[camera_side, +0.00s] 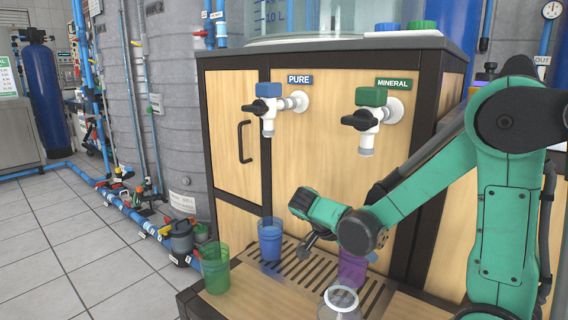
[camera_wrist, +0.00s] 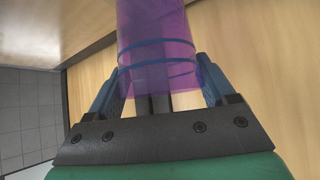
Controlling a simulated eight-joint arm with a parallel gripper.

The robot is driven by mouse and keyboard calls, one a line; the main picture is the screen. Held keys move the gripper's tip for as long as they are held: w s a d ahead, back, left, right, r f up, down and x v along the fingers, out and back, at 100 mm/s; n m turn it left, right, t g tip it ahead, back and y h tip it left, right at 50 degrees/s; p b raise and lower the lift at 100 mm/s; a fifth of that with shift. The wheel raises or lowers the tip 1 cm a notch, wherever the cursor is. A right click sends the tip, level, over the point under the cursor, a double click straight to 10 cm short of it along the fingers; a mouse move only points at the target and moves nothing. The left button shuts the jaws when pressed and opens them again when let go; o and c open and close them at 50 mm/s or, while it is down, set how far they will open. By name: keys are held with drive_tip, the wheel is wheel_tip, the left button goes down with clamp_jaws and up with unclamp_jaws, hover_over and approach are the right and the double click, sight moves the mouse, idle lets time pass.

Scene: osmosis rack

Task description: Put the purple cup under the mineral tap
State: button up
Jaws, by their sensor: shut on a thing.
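The translucent purple cup (camera_side: 352,270) is low in the side view, partly hidden behind my arm, below the mineral tap in the picture. In the wrist view the purple cup (camera_wrist: 152,22) sits between the blue fingers of my gripper (camera_wrist: 160,85), which is shut on it. I cannot tell whether its base touches the drip tray. The mineral tap (camera_side: 367,121) has a green block, a black handle and a white spout, under a green MINERAL label.
The slatted drip tray (camera_side: 290,270) lies in front of the wooden cabinet (camera_side: 228,95). A blue cup (camera_side: 270,240) stands below the pure tap (camera_side: 268,108). A green cup (camera_side: 214,268) stands at the left edge. A clear vessel (camera_side: 340,303) is at the front.

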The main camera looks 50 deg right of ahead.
sight(354, 261)
drive_tip(key=shift+f, duration=2)
drive_tip(key=o, duration=1.1)
drive_tip(key=w+a+r+n+t+y, duration=0.2)
drive_tip(key=a+r+n+t+y, duration=0.2)
drive_tip(key=a+n, duration=0.3)
drive_tip(key=w+a+r+n+t+y, duration=0.2)
drive_tip(key=a+r+n+t+y, duration=0.2)
drive_tip(key=n, duration=1.1)
drive_tip(key=a+t, duration=0.2)
drive_tip(key=a, duration=0.1)
drive_tip(key=shift+w+a+n+t, duration=0.25)
drive_tip(key=shift+w+n+t, duration=0.05)
drive_tip(key=shift+w+t, duration=0.1)
